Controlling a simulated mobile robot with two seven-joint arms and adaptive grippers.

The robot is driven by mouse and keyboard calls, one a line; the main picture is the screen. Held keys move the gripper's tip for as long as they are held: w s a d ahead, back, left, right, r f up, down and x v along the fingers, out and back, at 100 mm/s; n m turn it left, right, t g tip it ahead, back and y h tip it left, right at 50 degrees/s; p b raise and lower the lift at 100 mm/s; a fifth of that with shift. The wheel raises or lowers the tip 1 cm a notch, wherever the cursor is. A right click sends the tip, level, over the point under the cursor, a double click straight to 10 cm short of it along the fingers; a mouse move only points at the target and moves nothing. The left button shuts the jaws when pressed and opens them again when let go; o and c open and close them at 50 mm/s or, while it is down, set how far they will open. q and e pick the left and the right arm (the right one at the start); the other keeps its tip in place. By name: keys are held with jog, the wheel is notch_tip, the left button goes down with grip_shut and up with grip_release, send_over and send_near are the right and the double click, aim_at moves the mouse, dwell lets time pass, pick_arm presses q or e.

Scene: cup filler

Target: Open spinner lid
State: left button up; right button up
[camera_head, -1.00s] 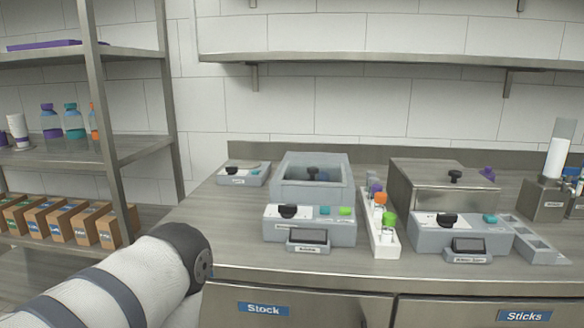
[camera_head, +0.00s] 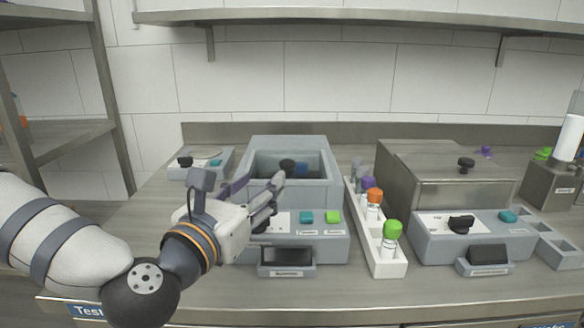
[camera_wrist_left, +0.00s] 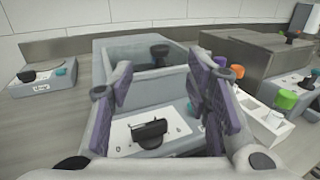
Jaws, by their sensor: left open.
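Two stations stand on the bench; their labels are too small to read, so I cannot tell which is the spinner. The left one is a grey tub (camera_head: 248,160) with an open-looking top and a black knob (camera_wrist_left: 158,50) inside. The right one is a metal box (camera_head: 420,177) with a closed flat top and a black knob (camera_head: 466,164) on it. My left gripper (camera_head: 262,192) is open and empty, above the left station's front panel (camera_head: 325,246) and in front of the tub. It hides part of that panel; its purple-padded fingers show apart in the wrist view (camera_wrist_left: 160,85). My right gripper is not in view.
A white rack (camera_head: 386,262) with capped tubes stands between the stations. A small grey device (camera_head: 200,164) sits at the back left. The right station's control panel (camera_head: 475,236) is in front of the box. A metal shelf (camera_head: 350,16) runs above. Bench at left is mostly clear.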

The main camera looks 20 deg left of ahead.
aim_at(284, 167)
pick_arm(q)
jog(key=shift+w+f+b, duration=0.4)
jog(key=shift+f, duration=0.2)
jog(key=shift+w+f+b, duration=0.35)
jog(key=shift+f+b, duration=0.05)
jog(key=shift+f, duration=0.15)
jog(key=shift+w+d+r+p, duration=0.1)
jog(key=shift+w+r+p, duration=0.15)
jog(key=shift+w, duration=0.35)
jog(key=shift+w+d+r+p, duration=0.15)
jog(key=shift+w+r, duration=0.15)
jog(key=shift+w, duration=0.3)
jog(key=w, duration=0.7)
jog(key=shift+d+r, duration=0.1)
jog(key=shift+d, duration=0.2)
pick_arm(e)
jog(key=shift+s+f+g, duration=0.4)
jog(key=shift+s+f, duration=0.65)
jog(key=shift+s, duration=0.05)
pick_arm(q)
jog(key=shift+c, duration=0.3)
grip_shut()
